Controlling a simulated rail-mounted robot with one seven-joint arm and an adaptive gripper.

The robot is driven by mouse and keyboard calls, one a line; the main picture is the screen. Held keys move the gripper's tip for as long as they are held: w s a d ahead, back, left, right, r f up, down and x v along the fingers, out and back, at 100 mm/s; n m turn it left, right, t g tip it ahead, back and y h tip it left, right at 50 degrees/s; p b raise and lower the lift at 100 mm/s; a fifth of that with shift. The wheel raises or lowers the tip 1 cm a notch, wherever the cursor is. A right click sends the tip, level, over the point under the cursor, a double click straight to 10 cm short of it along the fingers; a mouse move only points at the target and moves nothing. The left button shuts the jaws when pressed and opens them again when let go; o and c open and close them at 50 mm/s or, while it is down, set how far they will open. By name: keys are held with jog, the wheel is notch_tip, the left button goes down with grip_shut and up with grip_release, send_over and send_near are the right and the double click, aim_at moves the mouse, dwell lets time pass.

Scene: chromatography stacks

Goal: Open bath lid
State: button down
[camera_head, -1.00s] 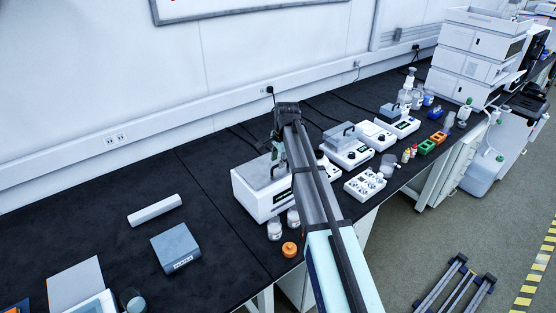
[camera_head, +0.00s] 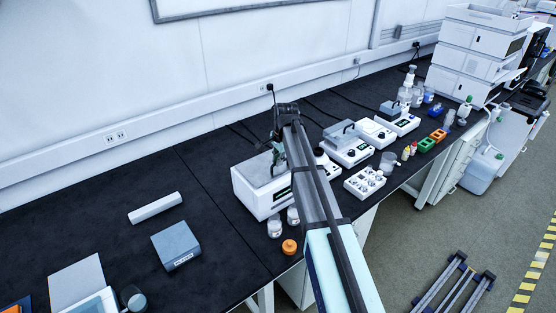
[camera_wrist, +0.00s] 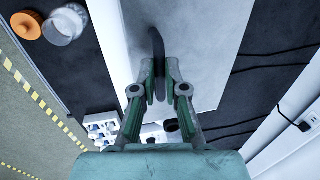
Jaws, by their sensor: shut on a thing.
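The bath is a white box with a grey metal lid (camera_head: 256,170) on top, left of my arm in the head view. In the wrist view the flat grey lid (camera_wrist: 205,40) fills the upper middle, with a dark handle (camera_wrist: 157,45) running up its centre. My gripper (camera_wrist: 160,72) has its green fingers closed around the near end of the handle. The lid appears to lie flat on the bath (camera_head: 262,205). My arm hides the right part of the bath in the head view.
Two clear jars (camera_head: 275,228) and an orange cap (camera_head: 289,246) stand close in front of the bath. White instruments (camera_head: 349,150) and a white rack (camera_head: 365,183) are to the right. The black bench left of the bath is mostly clear around a grey-blue box (camera_head: 175,245).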

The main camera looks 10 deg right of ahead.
jog(key=shift+w+a+r, duration=0.15)
jog(key=shift+w+r, duration=0.15)
jog(key=shift+r, duration=0.25)
jog(key=w+a+r, duration=0.5)
jog(key=w+r, duration=0.2)
jog(key=w, duration=0.2)
jog(key=shift+r, duration=0.2)
jog(key=c, duration=1.8)
grip_release()
jog(key=shift+w+a, duration=0.15)
jog(key=shift+w, duration=0.1)
jog(key=o, duration=0.6)
jog(key=shift+s+f, duration=0.1)
jog(key=shift+w+a+f, duration=0.1)
jog(key=shift+w+f, duration=0.25)
jog(key=shift+f, duration=0.05)
jog(key=shift+r, duration=0.45)
notch_tip(320, 180, up, 12)
jog(key=s+d, duration=0.1)
jog(key=s, duration=0.1)
jog(key=shift+s+d+f, duration=0.15)
jog(key=shift+s, duration=0.1)
